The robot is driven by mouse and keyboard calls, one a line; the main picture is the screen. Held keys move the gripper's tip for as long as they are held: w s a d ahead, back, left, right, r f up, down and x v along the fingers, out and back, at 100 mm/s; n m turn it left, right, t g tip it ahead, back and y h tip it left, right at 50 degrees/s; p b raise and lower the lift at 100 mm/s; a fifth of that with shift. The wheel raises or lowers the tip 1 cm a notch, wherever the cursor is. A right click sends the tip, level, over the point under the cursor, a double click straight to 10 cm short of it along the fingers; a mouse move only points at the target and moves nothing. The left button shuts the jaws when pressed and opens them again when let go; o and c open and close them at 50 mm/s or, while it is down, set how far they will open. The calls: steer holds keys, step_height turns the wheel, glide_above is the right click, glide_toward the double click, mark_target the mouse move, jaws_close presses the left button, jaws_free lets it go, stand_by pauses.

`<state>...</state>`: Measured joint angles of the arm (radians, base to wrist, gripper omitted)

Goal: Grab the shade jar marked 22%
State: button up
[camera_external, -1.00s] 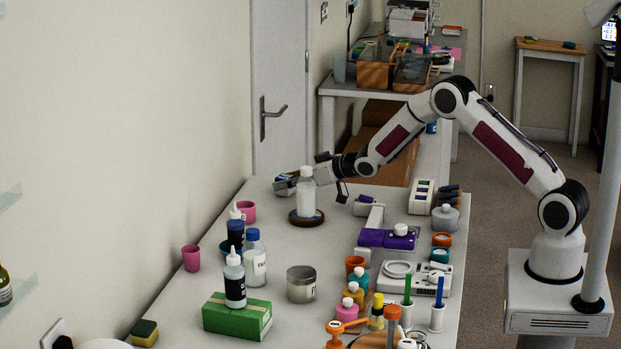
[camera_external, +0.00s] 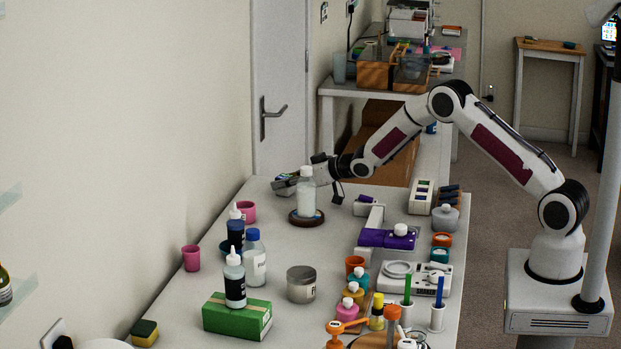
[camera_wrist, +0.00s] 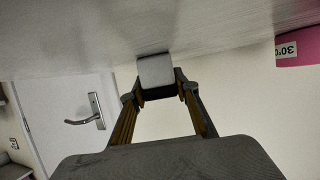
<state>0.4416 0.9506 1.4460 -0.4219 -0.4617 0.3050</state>
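My gripper (camera_external: 284,184) is low over the far left end of the table, behind a white-capped clear bottle (camera_external: 306,198). In the wrist view its two fingers (camera_wrist: 160,92) stand apart, with a small pale grey block-like thing (camera_wrist: 155,72) between or just beyond their tips. I cannot tell whether they touch it, and no marking on it shows. A pink cup (camera_wrist: 300,46) at the wrist view's top right carries a label reading about 30.0. Two pink cups stand at the table's left, one farther back (camera_external: 247,212) and one nearer (camera_external: 191,258). No 22% mark is readable.
The clear bottle stands on a dark round coaster (camera_external: 306,222) close to my gripper. Dark bottles (camera_external: 236,232), a green box (camera_external: 236,318), a grey tin (camera_external: 301,284) and a purple stand (camera_external: 385,239) occupy the nearer table. The wall borders the left edge.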

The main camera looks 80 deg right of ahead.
mark_target(285, 177)
stand_by(0.3)
steer(key=shift+r, duration=5)
